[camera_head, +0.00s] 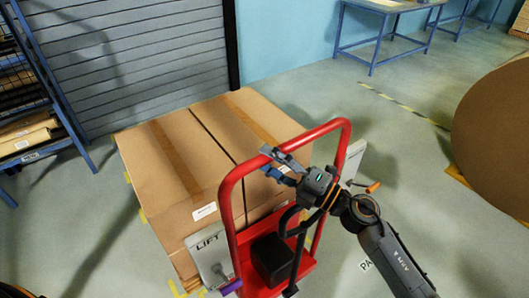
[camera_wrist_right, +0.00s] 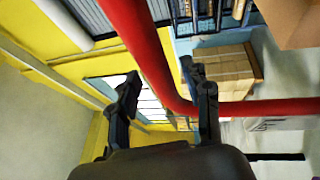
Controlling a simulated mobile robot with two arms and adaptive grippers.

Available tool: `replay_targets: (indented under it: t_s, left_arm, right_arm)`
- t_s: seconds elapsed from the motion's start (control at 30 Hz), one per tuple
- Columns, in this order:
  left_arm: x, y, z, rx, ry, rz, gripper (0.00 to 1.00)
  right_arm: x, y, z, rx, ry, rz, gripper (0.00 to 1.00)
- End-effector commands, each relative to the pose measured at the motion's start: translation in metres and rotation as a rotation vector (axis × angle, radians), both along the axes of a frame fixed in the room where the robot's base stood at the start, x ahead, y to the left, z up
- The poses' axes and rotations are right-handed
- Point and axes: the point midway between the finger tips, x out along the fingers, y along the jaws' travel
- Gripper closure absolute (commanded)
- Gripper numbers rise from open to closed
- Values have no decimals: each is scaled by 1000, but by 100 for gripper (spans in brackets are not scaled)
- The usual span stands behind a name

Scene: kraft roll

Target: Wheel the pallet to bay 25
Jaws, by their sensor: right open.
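A red pallet truck handle (camera_head: 228,200) stands in the middle of the head view, in front of a load of large brown cartons (camera_head: 165,150). The pallet under the cartons is mostly hidden. My right gripper (camera_head: 281,165) is open at the top bar of the handle, near its middle. In the right wrist view the red bar (camera_wrist_right: 150,50) passes between the open fingers (camera_wrist_right: 165,88); I cannot tell whether they touch it. A grey plate marked LIFT (camera_head: 209,256) with a purple knob (camera_head: 231,287) is at the handle's left. My left gripper is out of view. No bay number 25 is readable.
A grey shutter (camera_head: 130,60) is behind the cartons. A blue rack (camera_head: 45,100) stands at the left. A large brown roll (camera_head: 495,135) is at the right. Blue benches (camera_head: 385,10) line the back. Grey floor (camera_head: 310,95) is clear between cartons and benches.

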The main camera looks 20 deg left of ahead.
Motion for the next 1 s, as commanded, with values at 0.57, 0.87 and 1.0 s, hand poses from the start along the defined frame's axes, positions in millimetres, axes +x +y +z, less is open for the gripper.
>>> replay_targets:
  t_s: [0.57, 0.87, 1.0]
  left_arm:
    - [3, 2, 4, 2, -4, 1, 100]
    - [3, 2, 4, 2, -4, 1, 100]
    - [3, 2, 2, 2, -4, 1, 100]
  right_arm:
    - [4, 15, 3, 0, 0, 0, 70]
    - [4, 15, 2, 0, 0, -1, 100]
    - [5, 17, 2, 0, 0, 0, 100]
